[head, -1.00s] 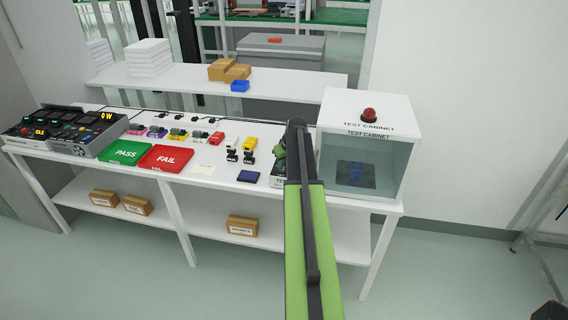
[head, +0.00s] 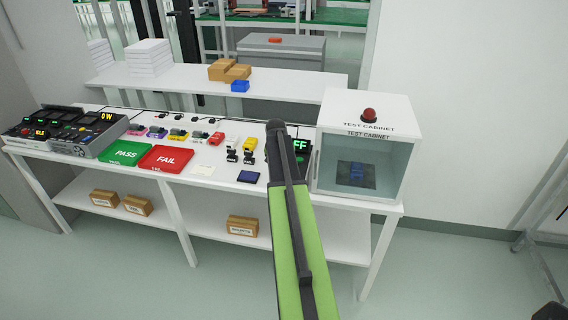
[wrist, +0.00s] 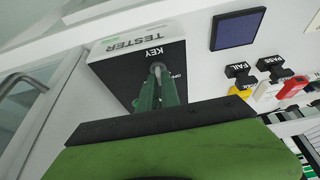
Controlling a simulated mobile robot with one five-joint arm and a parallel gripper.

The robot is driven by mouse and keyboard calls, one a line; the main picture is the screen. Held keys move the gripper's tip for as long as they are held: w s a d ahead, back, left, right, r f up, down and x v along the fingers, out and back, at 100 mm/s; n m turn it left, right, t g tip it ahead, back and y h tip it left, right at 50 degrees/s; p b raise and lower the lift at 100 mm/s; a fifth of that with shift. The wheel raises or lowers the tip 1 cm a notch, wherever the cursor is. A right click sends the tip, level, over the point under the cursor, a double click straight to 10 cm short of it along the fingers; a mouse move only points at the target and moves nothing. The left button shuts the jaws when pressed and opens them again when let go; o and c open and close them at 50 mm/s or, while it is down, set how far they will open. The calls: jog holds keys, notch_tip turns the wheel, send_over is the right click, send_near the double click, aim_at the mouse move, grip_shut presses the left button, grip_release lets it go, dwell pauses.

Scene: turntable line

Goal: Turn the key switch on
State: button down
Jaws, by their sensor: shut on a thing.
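The tester (wrist: 125,68) is a white box with a dark face marked TESTER and KEY in the wrist view. The key switch (wrist: 157,67) sits on that face beside a partly hidden label. My gripper (wrist: 158,78) has its green fingers closed around the key, which they partly cover. In the head view the tester (head: 302,158) stands left of the test cabinet, partly behind my arm. Green letters "FF" show on its display (head: 300,145); the rest is hidden. My gripper is hidden behind my arm there.
The test cabinet (head: 360,121) with a red dome light stands close on the right. A dark blue pad (head: 248,177), PASS and FAIL plugs, a red FAIL tray (head: 166,158) and a green PASS tray (head: 124,152) lie to the left.

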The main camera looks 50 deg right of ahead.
jog(key=m, duration=0.2)
jog(key=m+g, duration=0.1)
jog(key=m, duration=0.1)
jog(key=shift+w+a+g, duration=0.2)
jog(key=shift+g, duration=0.1)
jog(key=shift+m+g, duration=0.6)
jog(key=shift+m, duration=1.2)
jog(key=shift+w+a, duration=0.1)
jog(key=c, duration=1.7)
grip_release()
jog(key=shift+o, duration=0.7)
